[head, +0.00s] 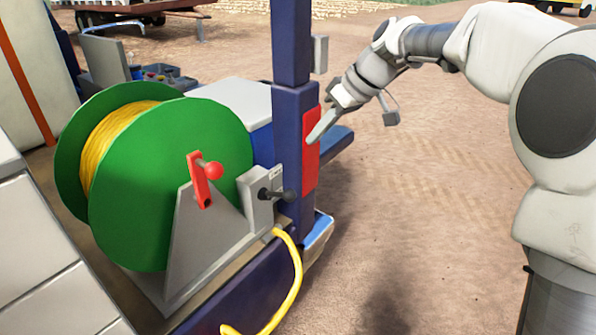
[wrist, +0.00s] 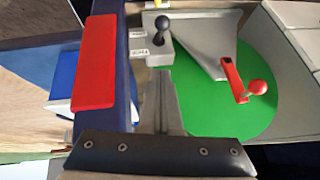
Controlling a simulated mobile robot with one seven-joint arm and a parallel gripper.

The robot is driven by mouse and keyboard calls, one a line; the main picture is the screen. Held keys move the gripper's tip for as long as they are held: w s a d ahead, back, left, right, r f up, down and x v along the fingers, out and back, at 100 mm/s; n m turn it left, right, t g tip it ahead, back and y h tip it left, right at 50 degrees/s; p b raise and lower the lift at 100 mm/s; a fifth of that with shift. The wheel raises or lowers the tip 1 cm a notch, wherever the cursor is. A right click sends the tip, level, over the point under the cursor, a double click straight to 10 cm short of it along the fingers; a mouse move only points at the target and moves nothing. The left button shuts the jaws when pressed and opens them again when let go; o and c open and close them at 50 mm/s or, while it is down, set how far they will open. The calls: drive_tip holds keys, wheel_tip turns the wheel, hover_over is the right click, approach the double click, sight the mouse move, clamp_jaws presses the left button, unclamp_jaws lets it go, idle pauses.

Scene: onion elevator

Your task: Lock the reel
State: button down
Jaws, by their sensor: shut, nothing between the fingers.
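The green reel (head: 185,180) carries wound yellow hose (head: 110,140) and sits on a grey stand (head: 205,250) at the left of the head view. A red crank with a round red knob (head: 215,170) is on its near face. A black ball-ended lever (head: 275,194) sticks out of a small grey box beside the reel. The wrist view shows this lever (wrist: 162,30) next to two small white labels, too small to read. My gripper (head: 316,136) is shut and empty, up and right of the lever, near the red plate on the post.
A dark blue post (head: 296,120) with a red plate (head: 311,150) stands just right of the reel. A yellow hose (head: 293,285) hangs down below the lever box. A white-and-blue box (head: 235,100) is behind the reel. Open dirt ground lies to the right.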

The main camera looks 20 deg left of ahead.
hover_over(294, 191)
drive_tip(key=w, duration=0.1)
drive_tip(key=f, duration=0.9)
drive_tip(key=shift+w+a, duration=0.1)
drive_tip(key=shift+a, duration=0.2)
drive_tip(key=shift+s+d+f, duration=0.15)
drive_tip(key=shift+s+f, duration=0.05)
drive_tip(key=shift+f, duration=0.35)
drive_tip(key=shift+s+d+f, duration=0.1)
drive_tip(key=shift+s+f, duration=0.05)
drive_tip(key=shift+f, duration=0.35)
drive_tip(key=shift+s+f, duration=0.1)
drive_tip(key=shift+f, duration=0.35)
drive_tip(key=shift+d, duration=0.1)
drive_tip(key=shift+f+b, duration=0.15)
drive_tip(key=shift+b, duration=0.25)
